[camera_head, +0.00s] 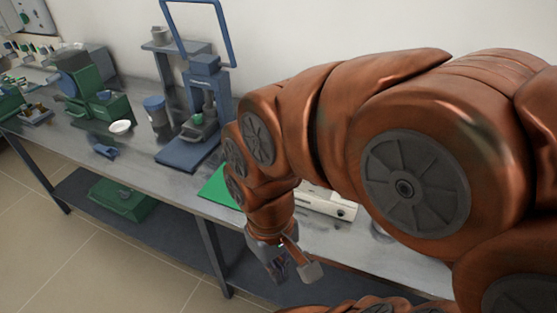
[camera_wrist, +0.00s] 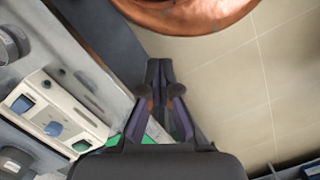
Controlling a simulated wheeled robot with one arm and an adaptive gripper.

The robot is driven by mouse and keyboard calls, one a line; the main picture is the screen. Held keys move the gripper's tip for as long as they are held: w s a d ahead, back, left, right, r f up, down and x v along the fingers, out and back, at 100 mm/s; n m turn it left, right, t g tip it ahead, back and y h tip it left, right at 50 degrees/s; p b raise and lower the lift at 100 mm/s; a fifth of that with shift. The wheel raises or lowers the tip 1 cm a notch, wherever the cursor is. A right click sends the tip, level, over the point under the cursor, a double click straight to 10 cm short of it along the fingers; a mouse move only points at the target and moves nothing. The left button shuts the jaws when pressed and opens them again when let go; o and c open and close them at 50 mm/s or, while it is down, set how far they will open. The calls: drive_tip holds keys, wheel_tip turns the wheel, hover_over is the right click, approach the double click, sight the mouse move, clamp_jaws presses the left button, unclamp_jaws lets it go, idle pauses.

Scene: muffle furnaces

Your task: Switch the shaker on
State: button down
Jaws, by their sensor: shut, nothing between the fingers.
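A long white device (camera_head: 328,204), which may be the shaker, lies on the table, partly hidden behind my arm in the head view. The wrist view shows a white device (camera_wrist: 62,112) at left, with a blue knob (camera_wrist: 53,129) and greenish-blue switches (camera_wrist: 22,105) (camera_wrist: 82,146) on its front panel. I cannot tell the switches' positions. My gripper (camera_head: 285,272) hangs in front of the table edge, apart from the device. In the wrist view its fingers (camera_wrist: 159,68) are together and empty, to the right of the panel.
The grey table (camera_head: 140,150) runs along the wall. A blue press (camera_head: 200,110) and green machines (camera_head: 92,95) stand on its left part. A green mat (camera_head: 220,190) lies near the front edge. A lower shelf (camera_head: 85,200) holds a green box (camera_head: 122,200). The tiled floor (camera_head: 100,265) is clear.

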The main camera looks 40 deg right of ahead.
drive_tip(key=w+d+r+n+b, duration=0.1)
drive_tip(key=w+d+r+n, duration=0.2)
drive_tip(key=w, duration=0.7)
drive_tip(key=w+d+r+n+b, duration=0.1)
drive_tip(key=w+d+r+b, duration=0.15)
drive_tip(key=w+d, duration=0.45)
drive_tip(key=w+d+n+t+y+b, duration=0.1)
drive_tip(key=w+d, duration=1.1)
drive_tip(key=d, duration=0.3)
drive_tip(key=shift+w+d+n, duration=0.15)
drive_tip(key=shift+n, duration=0.25)
drive_tip(key=f, duration=0.4)
drive_tip(key=a+f+p, duration=0.1)
drive_tip(key=f, duration=0.4)
drive_tip(key=s+f+p, duration=0.1)
drive_tip(key=f, duration=0.3)
drive_tip(key=shift+a+f, duration=0.3)
drive_tip(key=shift+a, duration=0.1)
drive_tip(key=shift+f, duration=0.15)
